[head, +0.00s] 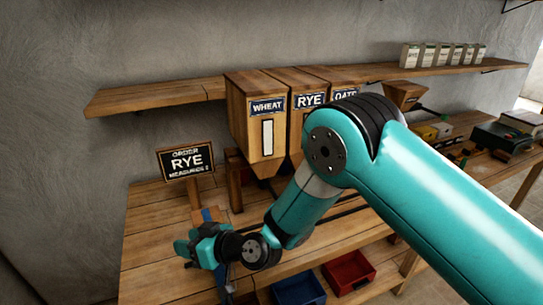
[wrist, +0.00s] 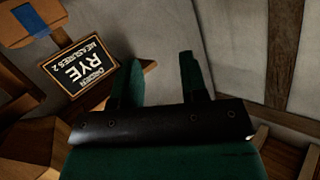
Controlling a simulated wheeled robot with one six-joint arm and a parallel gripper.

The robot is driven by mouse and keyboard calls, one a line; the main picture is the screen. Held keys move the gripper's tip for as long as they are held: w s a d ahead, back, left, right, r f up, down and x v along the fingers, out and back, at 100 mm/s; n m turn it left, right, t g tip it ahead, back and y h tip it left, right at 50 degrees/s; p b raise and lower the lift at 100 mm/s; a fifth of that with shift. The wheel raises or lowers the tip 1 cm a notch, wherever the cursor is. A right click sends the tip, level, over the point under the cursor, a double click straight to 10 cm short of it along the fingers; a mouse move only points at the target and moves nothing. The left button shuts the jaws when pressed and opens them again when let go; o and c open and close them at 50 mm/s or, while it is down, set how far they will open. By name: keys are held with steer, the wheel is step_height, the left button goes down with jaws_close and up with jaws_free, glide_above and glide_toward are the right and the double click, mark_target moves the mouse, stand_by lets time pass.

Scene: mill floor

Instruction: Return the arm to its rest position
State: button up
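My teal arm reaches across the head view from the lower right, bent at the elbow in front of the bins. My gripper (head: 185,255) is at its end, low on the left above the wooden bench (head: 150,222).
An order sign (head: 186,160) reading RYE, measures 2, stands behind my gripper. Wheat (head: 267,135), rye (head: 309,101) and partly hidden oats (head: 345,95) bins hang at the back. Blue (head: 299,290) and red (head: 348,272) crates sit below the bench.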

steer(key=s+d+r+g+h+b, duration=0.1)
steer(key=d+r+g+h+b, duration=0.15)
steer(key=d+r, duration=0.55)
steer(key=s+d+r+m+g+h+b, duration=0.1)
steer(key=s+d+m+h+b, duration=0.1)
steer(key=s+d, duration=0.8)
steer(key=s+d+r+m+g+h+b, duration=0.1)
steer(key=s+d+r+m+h+b, duration=0.1)
steer(key=s+d+h+b, duration=0.3)
steer(key=s+d, duration=0.4)
steer(key=d, duration=0.6)
steer(key=shift+s, duration=0.4)
